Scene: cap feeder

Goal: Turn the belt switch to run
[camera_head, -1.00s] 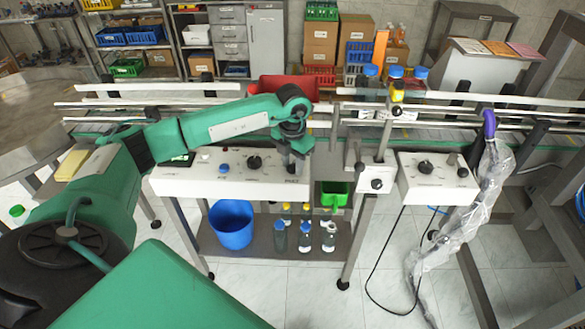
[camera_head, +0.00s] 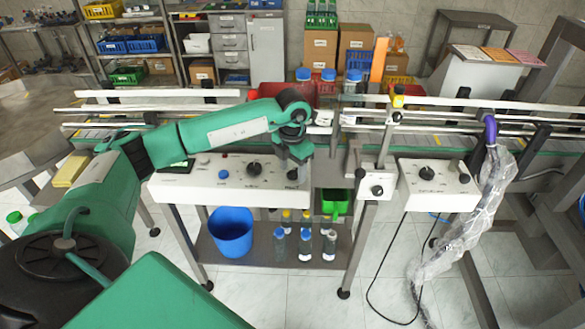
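The white control panel (camera_head: 215,190) stands in front of the conveyor. It carries a black rotary knob (camera_head: 254,168), a blue button (camera_head: 223,174) and a second dark knob (camera_head: 293,174) at its right end. The labels are too small to read, so I cannot tell which is the belt switch. My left gripper (camera_head: 297,160) points down over the right-end knob and partly hides it. I cannot tell whether its fingers touch the knob or are open or shut. My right gripper is not in view.
Blue-capped bottles (camera_head: 328,80) stand on the conveyor (camera_head: 460,102) behind. A second control box (camera_head: 412,196) with a knob (camera_head: 426,171) is at right, beside a plastic-wrapped part (camera_head: 470,225). A blue bucket (camera_head: 230,232) and several bottles (camera_head: 305,245) sit on the lower shelf.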

